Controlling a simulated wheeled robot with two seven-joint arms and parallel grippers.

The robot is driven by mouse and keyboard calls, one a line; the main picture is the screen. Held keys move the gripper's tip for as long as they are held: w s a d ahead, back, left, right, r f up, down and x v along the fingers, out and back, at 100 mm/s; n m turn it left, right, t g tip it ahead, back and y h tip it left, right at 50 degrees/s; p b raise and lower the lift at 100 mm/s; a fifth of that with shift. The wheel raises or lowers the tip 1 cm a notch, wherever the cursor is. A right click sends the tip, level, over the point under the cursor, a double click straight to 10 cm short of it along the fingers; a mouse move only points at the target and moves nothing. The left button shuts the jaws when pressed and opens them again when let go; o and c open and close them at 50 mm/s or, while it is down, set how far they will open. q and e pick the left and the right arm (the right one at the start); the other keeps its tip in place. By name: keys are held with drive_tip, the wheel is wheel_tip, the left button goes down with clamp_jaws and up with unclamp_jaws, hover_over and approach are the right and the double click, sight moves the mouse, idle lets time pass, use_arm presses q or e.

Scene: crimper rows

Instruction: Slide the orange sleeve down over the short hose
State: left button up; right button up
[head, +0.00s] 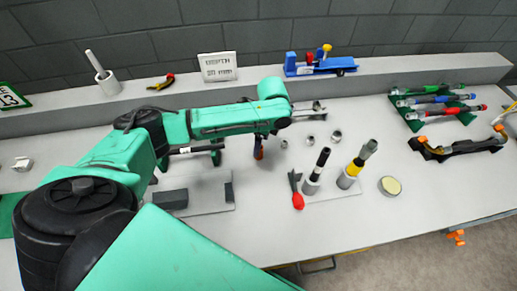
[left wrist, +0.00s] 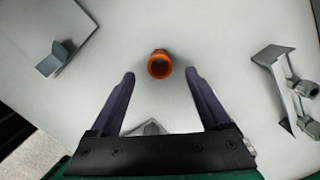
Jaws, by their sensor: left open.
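The orange sleeve (left wrist: 159,66) stands on the pale table in the left wrist view, its round open end facing the camera and its inside dark. My left gripper (left wrist: 160,76) is open and empty. Its two dark fingers lie on either side of the sleeve in the picture, with clear gaps, and the sleeve seems beyond the fingertips. In the head view my arm hides much of the hand. I cannot make out the short hose separately. My right gripper is not in view.
A grey plate with blocks (head: 172,199) lies left of the sleeve. To its right stand a black-topped tool (head: 322,158), a yellow-banded tool (head: 357,164) and a red-ended item (head: 297,199). A round tin (head: 390,186) sits farther right. A ledge (head: 400,68) runs along the back.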

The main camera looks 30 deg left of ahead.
use_arm(q)
drive_tip(key=f, duration=0.2)
drive_tip(key=a+f+p, duration=0.1)
drive_tip(key=f, duration=0.2)
drive_tip(key=shift+f, duration=0.2)
drive_tip(key=shift+s+f, duration=0.1)
drive_tip(key=shift+c, duration=1.2)
drive_tip(key=c, duration=1)
clamp_jaws()
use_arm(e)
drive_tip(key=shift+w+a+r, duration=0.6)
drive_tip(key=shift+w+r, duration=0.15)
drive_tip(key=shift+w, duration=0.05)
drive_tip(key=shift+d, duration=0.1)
